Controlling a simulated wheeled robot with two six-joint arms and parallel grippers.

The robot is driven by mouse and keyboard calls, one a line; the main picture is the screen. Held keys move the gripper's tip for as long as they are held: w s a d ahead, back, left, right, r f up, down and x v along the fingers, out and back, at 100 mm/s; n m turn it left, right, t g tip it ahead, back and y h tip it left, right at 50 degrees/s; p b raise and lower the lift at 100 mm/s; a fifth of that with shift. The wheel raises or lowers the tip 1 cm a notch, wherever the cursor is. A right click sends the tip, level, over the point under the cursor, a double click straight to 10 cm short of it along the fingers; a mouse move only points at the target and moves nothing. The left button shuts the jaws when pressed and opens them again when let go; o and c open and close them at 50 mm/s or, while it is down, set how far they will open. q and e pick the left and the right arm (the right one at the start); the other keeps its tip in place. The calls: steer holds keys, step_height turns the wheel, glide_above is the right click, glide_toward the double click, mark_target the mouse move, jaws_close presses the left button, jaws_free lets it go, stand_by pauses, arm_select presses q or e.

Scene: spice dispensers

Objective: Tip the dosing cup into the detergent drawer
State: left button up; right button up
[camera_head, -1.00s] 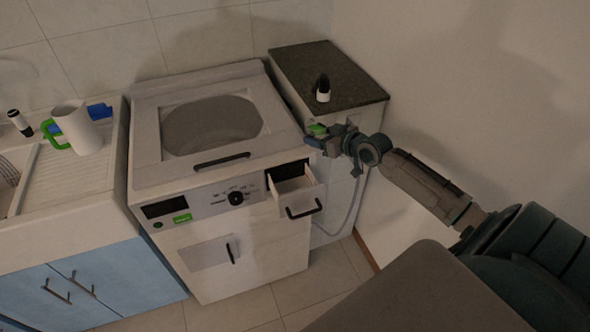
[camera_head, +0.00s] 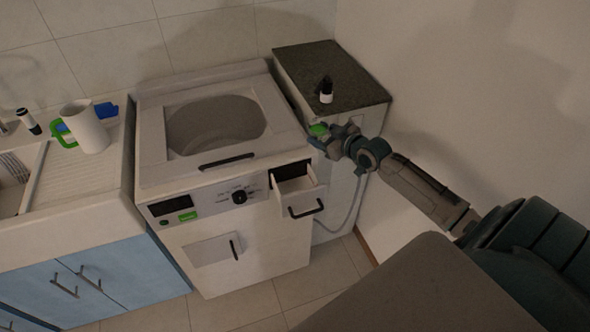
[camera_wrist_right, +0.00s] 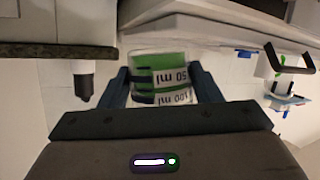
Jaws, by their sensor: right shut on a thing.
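The dosing cup (camera_wrist_right: 160,80), clear with green in it and 50 ml and 100 ml marks, sits between the fingers of my right gripper (camera_wrist_right: 160,73) in the wrist view. My right gripper (camera_head: 325,133) is shut on it. In the head view only a small green part of the cup (camera_head: 318,129) shows at the fingertips. The cup is above and to the right of the detergent drawer (camera_head: 301,199), apart from it. The drawer is pulled out from the washing machine front, and its inside is partly visible. My left gripper is out of view.
The washing machine (camera_head: 180,245) stands in the middle. A dark-topped cabinet (camera_head: 345,80) with a small white and black bottle (camera_head: 326,93) is behind my gripper. A white mug (camera_head: 86,127) stands at the sink on the left.

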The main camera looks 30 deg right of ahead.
steer(key=shift+a, duration=0.2)
steer(key=shift+s+a+f+n+h+p, duration=0.15)
steer(key=shift+a+f+n+h+p, duration=0.25)
steer(key=shift+n, duration=0.3)
steer(key=shift+s+a+r+n+t+p, duration=0.1)
steer(key=shift+a+r+n+t+p, duration=0.25)
steer(key=shift+p, duration=0.35)
steer(key=shift+s+a+h, duration=0.1)
steer(key=shift+h, duration=0.2)
steer(key=shift+n, duration=0.25)
steer(key=shift+a+f, duration=0.15)
steer(key=shift+a, duration=0.2)
steer(key=shift+f+n, duration=0.1)
steer(key=shift+n, duration=0.2)
steer(key=shift+s+a+f+n+t, duration=0.15)
steer(key=shift+a+f+n+t, duration=0.1)
steer(key=shift+a+n, duration=0.1)
